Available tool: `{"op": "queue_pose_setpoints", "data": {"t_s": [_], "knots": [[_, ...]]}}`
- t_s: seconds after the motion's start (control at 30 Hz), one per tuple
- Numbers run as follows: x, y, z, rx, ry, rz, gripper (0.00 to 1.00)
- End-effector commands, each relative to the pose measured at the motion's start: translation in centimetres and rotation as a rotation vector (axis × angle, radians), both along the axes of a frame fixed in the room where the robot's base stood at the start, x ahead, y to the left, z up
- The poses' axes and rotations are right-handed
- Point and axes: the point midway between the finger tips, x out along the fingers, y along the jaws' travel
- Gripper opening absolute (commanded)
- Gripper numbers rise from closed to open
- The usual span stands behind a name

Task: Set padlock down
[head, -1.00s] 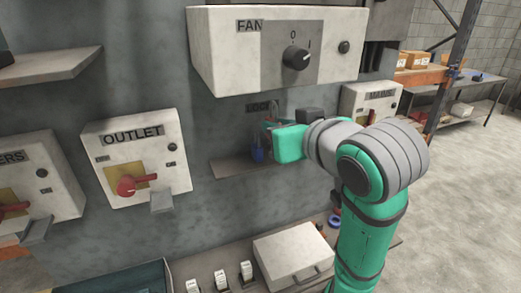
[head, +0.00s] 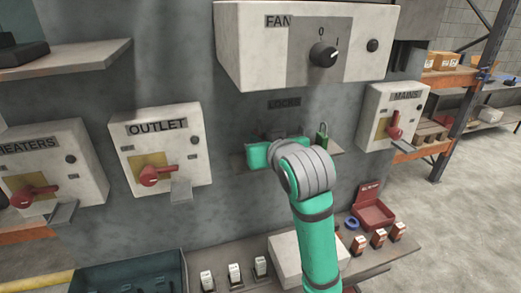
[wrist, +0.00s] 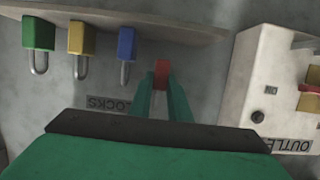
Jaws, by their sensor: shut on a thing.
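The red padlock (wrist: 161,70) is between the fingertips of my gripper (wrist: 160,88), which is shut on it. In the wrist view, which is upside down, it lies close to the edge of the locks shelf (wrist: 185,30); I cannot tell whether it touches. A blue padlock (wrist: 126,44), a yellow padlock (wrist: 77,38) and a green padlock (wrist: 39,36) stand in a row on that shelf, shackles up. In the head view my arm hides most of the shelf and the red padlock; the green padlock (head: 322,140) shows right of my wrist.
The fan box (head: 300,50) juts out above the shelf. The outlet box (head: 160,155) with a red handle is at left, and it also shows in the wrist view (wrist: 262,90). The mains box (head: 392,115) is at right. A bench below holds a red tray (head: 372,212) and several small items.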

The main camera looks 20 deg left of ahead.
Motion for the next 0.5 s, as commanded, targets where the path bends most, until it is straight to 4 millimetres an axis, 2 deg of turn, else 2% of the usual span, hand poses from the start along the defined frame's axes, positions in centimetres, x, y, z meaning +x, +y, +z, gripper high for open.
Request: {"op": "queue_pose_setpoints", "data": {"t_s": [0.2, 0.5], "knots": [[0.1, 0.2, -3.0, -0.001, 0.003, 0.001, 0.00], [0.1, 0.2, -3.3, 0.000, 0.001, 0.001, 0.00]]}}
